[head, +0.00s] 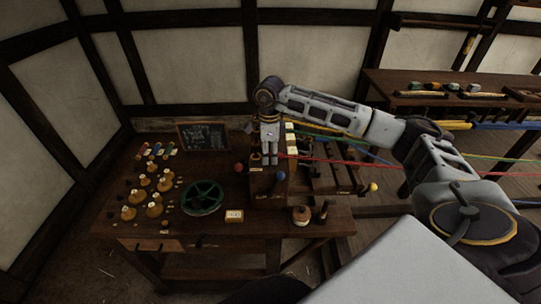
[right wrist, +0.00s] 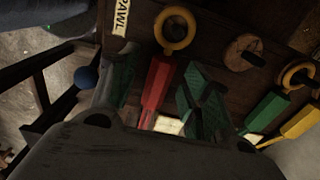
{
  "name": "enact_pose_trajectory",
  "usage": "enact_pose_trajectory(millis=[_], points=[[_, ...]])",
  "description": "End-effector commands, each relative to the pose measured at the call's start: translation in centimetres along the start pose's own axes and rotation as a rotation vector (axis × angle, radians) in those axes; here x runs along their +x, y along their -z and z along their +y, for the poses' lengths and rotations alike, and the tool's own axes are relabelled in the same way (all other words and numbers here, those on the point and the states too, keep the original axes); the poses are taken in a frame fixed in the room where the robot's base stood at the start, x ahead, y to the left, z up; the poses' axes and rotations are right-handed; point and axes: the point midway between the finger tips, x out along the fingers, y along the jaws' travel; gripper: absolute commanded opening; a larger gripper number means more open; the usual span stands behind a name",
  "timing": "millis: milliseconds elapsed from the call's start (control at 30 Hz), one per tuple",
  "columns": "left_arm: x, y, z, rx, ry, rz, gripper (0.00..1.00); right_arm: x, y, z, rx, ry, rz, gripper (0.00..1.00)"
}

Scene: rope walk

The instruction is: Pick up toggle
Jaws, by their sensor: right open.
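My right gripper (head: 267,162) is open and points down over the right part of the wooden bench. In the right wrist view its open fingers (right wrist: 165,85) stand on either side of a red hexagonal piece (right wrist: 156,82) with a brass ring (right wrist: 175,29) at its far end. I cannot tell whether they touch it. A round wooden piece with a dark peg (right wrist: 241,52) lies to the right. No piece is clearly recognisable as the toggle. The left gripper is not in view.
The bench (head: 180,233) holds a green wheel (head: 202,197), several brass bobbins (head: 145,182) and a small slate (head: 204,136). A label reading PAWL (right wrist: 121,17) is near the ring. Red, green, blue and yellow strands (head: 340,162) run rightward. A back table (head: 430,80) holds tools.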

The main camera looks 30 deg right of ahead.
Motion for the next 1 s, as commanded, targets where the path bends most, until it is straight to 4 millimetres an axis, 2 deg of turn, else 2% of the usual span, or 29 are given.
enact_pose_trajectory(millis=[433, 767, 1000], points=[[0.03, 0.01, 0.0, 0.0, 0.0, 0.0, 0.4, 0.07, 0.01, -0.01, 0.0, 0.0, 0.0, 0.48], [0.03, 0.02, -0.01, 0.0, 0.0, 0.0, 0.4, 0.06, 0.01, -0.01, 0.0, 0.0, 0.0, 0.07], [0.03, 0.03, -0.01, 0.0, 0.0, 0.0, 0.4, 0.04, 0.01, -0.01, 0.0, 0.0, 0.0, 0.05]])
